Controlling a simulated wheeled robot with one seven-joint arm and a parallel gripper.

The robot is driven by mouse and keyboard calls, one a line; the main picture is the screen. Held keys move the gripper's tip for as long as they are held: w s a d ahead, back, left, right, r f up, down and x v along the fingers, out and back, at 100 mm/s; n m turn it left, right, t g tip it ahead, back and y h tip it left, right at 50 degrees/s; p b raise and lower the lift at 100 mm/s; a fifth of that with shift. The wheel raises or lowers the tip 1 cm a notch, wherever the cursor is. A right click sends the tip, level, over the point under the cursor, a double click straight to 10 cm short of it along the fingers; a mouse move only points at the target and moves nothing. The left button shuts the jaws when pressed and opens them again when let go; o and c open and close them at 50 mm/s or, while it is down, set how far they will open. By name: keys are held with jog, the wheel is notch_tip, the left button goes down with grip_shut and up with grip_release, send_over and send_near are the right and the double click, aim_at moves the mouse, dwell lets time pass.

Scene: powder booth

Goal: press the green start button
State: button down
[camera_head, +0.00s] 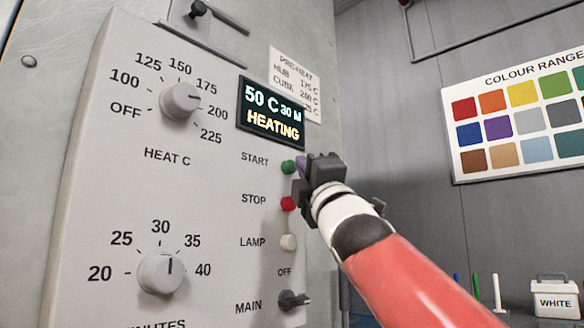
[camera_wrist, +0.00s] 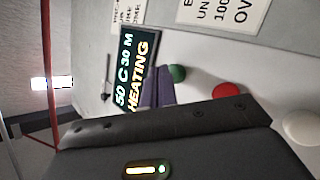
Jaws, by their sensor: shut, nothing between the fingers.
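The green start button (camera_head: 288,167) sits on the grey control panel, right of the word START. It also shows in the wrist view (camera_wrist: 177,73), just beyond my fingertips. My gripper (camera_head: 302,165) is shut and empty, its purple fingertips right beside the green button. The fingers (camera_wrist: 155,92) show in the wrist view, overlapping the lower edge of the display. I cannot tell whether they touch the button. The display (camera_head: 271,113) is lit and reads 50 C, 30 M, HEATING.
Below START are the red stop button (camera_head: 288,204), the white lamp button (camera_head: 288,242) and the main switch (camera_head: 293,300). The heat knob (camera_head: 180,101) and minutes knob (camera_head: 160,273) stand out at left. A colour chart (camera_head: 520,115) hangs at right; the space before it is open.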

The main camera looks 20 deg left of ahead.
jog(key=shift+s+d, duration=0.15)
jog(key=shift+d, duration=0.1)
jog(key=d, duration=0.1)
jog(key=s+d, duration=0.1)
jog(key=d, duration=0.1)
jog(key=s+d, duration=0.1)
jog(key=shift+d, duration=0.35)
dwell(0.8)
